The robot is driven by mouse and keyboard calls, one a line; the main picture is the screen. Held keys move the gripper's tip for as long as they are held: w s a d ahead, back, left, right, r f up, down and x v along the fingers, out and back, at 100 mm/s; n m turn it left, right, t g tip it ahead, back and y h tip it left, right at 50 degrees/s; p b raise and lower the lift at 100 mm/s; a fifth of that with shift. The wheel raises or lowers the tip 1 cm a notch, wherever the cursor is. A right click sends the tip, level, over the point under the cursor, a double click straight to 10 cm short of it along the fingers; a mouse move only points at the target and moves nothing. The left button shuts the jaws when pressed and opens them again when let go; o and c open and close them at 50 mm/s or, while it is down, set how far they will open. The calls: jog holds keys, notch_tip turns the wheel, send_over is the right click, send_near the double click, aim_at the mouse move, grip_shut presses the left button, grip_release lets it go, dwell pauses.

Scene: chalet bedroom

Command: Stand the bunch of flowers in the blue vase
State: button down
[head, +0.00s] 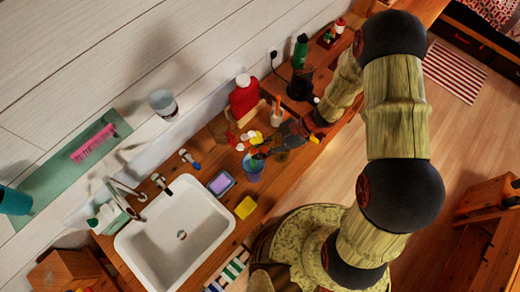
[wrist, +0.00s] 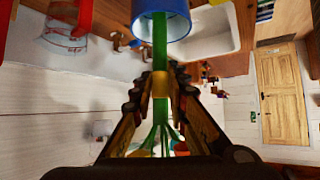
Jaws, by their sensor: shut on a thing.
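The blue vase (head: 253,172) stands on the wooden counter to the right of the sink. It also shows at the top of the wrist view (wrist: 178,22). The bunch of flowers (head: 247,140) has red, yellow and white heads and green stems (wrist: 160,52). My gripper (wrist: 160,88) is shut on the stems at a yellow band. The lower stem ends overlap the vase's rim; I cannot tell whether they are inside or in front of it. In the head view, my gripper (head: 270,146) is just above and right of the vase.
A red bottle (head: 244,95) and a white cup with brushes (head: 277,116) stand behind my gripper. A dark green bottle (head: 300,52) stands farther back.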

jog(key=shift+f, duration=0.55)
jog(key=c, duration=1.7)
grip_release()
jog(key=shift+o, duration=1.1)
jog(key=o, duration=1)
